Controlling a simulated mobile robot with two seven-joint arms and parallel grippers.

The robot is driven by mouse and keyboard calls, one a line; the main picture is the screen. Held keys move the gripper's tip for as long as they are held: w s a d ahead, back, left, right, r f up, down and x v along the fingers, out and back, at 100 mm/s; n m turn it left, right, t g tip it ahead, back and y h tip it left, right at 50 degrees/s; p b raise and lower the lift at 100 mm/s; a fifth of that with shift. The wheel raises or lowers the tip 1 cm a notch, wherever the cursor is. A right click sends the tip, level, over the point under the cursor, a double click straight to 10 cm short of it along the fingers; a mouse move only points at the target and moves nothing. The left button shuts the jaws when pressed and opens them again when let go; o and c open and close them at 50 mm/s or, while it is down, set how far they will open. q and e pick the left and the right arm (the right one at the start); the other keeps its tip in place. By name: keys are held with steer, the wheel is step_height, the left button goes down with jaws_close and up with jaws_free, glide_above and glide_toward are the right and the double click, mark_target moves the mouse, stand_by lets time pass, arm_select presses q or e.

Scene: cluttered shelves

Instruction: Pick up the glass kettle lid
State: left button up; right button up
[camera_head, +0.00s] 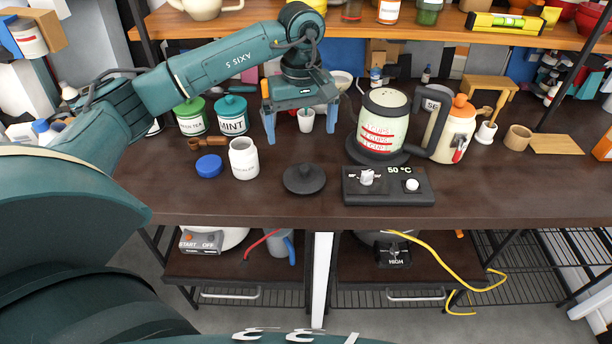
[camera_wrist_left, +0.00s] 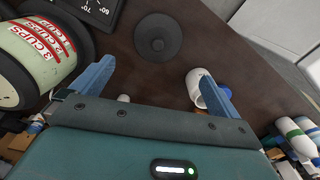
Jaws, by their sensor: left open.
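The kettle lid (camera_head: 304,179) is a dark round disc with a small knob on top. It lies on the brown table, left of the kettle's control base (camera_head: 388,186). In the left wrist view the lid (camera_wrist_left: 158,38) lies beyond my fingertips, apart from them. The glass kettle (camera_head: 382,127) has red cup markings and a dark handle, and stands open-topped behind the control base. It shows at the left of the wrist view (camera_wrist_left: 38,50). My left gripper (camera_head: 301,126) is open and empty above the table, behind the lid. My right gripper is not in view.
A white jar (camera_head: 243,158) and a blue cap (camera_head: 209,166) are left of the lid. Tea and mint canisters (camera_head: 232,116) stand behind them. A white jug with an orange lid (camera_head: 454,130) is right of the kettle. The table front around the lid is clear.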

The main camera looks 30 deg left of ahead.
mark_target(304, 166)
arm_select(q)
steer(key=f, duration=0.6)
steer(key=f+p, duration=0.1)
steer(key=f, duration=0.4)
steer(key=shift+w+d+f+p, duration=0.1)
steer(key=shift+d+f+p, duration=0.1)
steer(key=shift+f+p, duration=0.15)
steer(key=shift+c, duration=0.4)
steer(key=c, duration=0.6)
